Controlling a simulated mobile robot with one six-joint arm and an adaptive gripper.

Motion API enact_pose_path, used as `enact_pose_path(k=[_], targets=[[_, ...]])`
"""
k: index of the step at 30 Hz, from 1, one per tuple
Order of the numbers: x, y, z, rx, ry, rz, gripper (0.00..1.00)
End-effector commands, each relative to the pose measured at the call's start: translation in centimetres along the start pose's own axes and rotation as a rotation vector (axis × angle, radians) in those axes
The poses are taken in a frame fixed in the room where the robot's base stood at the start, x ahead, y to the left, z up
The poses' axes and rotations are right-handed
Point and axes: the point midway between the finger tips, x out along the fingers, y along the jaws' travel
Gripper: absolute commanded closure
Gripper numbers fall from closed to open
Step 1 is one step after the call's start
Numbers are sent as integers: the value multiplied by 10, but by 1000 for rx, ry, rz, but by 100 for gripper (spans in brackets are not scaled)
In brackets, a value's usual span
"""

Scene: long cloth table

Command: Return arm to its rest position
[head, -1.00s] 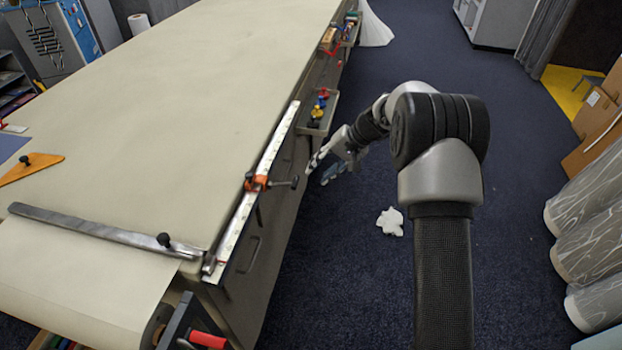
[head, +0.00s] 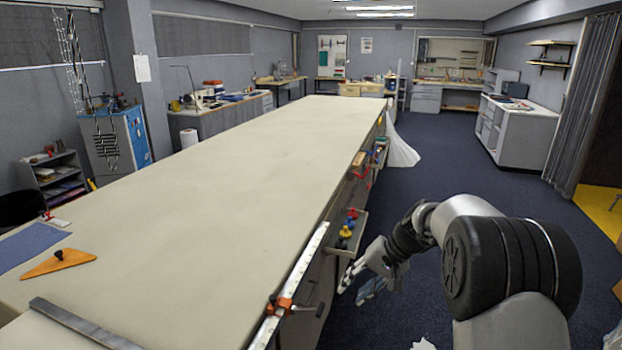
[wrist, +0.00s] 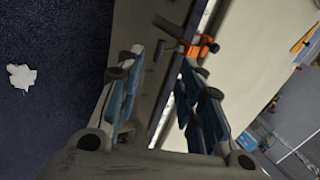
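My arm reaches forward at the right side of the long cloth-covered table (head: 190,220). My gripper (head: 355,288) hangs over the floor beside the table's right side, below and near the small side tray with colored knobs (head: 347,235). In the wrist view my gripper (wrist: 163,75) has its two blue-padded fingers spread apart, with nothing between them. The table's side and edge show behind the fingers there.
An orange clamp (head: 284,304) holds a white ruler (head: 296,277) along the table edge. A white scrap (wrist: 20,77) lies on the dark carpet. A white cloth (head: 400,150) hangs at the table's far right corner. The aisle on the right is clear.

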Motion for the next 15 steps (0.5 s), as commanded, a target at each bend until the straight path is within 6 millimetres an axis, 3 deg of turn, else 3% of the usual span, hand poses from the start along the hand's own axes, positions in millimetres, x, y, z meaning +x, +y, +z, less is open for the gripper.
enact_pose_path(k=[1,7,15], targets=[[-23,-13,16,-27,13,23,65],[-90,-35,91,-118,48,133,65],[-152,-29,204,-236,119,274,65]])
